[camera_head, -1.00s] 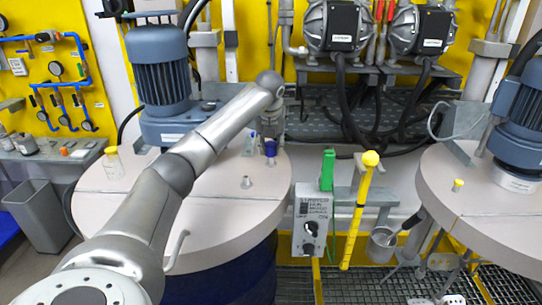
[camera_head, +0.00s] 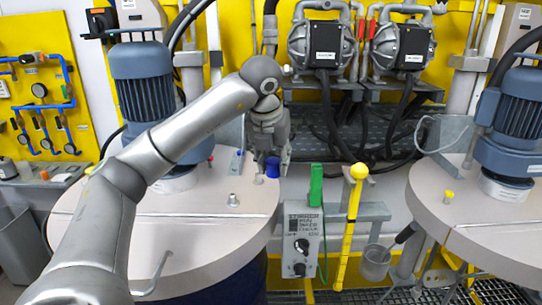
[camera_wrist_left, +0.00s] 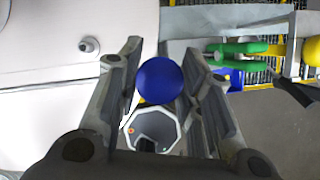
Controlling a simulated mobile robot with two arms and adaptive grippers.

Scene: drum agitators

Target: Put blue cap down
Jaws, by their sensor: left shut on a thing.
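The blue cap (camera_head: 272,167) is small and round and shows just below my left gripper (camera_head: 271,152), at the right side of the left drum's lid (camera_head: 200,230). In the left wrist view the blue cap (camera_wrist_left: 160,80) sits between the two fingers of my left gripper (camera_wrist_left: 161,82), which is shut on it. I cannot tell whether the cap touches the lid. My right gripper is out of view.
A steel fitting (camera_head: 233,200) stands on the left lid. Right of the lid are a control box (camera_head: 302,243), a green handle (camera_head: 316,185) and a yellow-knobbed rod (camera_head: 350,225). The right drum's lid (camera_head: 490,220) carries a yellow cap (camera_head: 449,196). The left lid's front is clear.

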